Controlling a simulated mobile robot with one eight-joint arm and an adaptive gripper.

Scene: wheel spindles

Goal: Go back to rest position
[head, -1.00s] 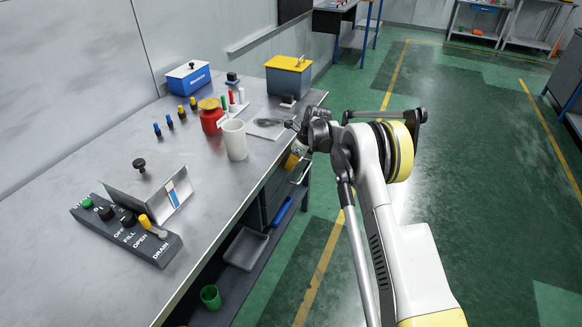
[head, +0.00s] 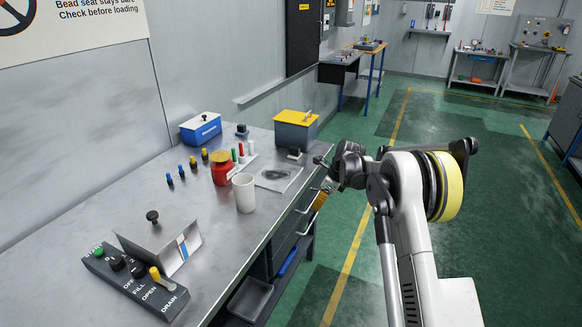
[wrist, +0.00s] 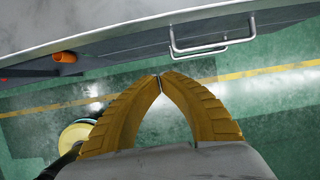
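My gripper (wrist: 160,78) shows in the wrist view as two ribbed yellow fingers with their tips together and nothing between them. It points down over the green floor, just off the front of the steel workbench (head: 120,235). In the head view the gripper (head: 320,198) is small and partly hidden behind my wrist, beside the bench's right edge. My arm is folded, with its elbow at the right.
A white cup (head: 245,194), a red container (head: 222,172), a grey pad (head: 278,178) and a yellow-lidded box (head: 296,130) stand on the bench near my wrist. Drawer handles (wrist: 212,38) protrude from its front. Open floor (head: 500,210) lies to the right.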

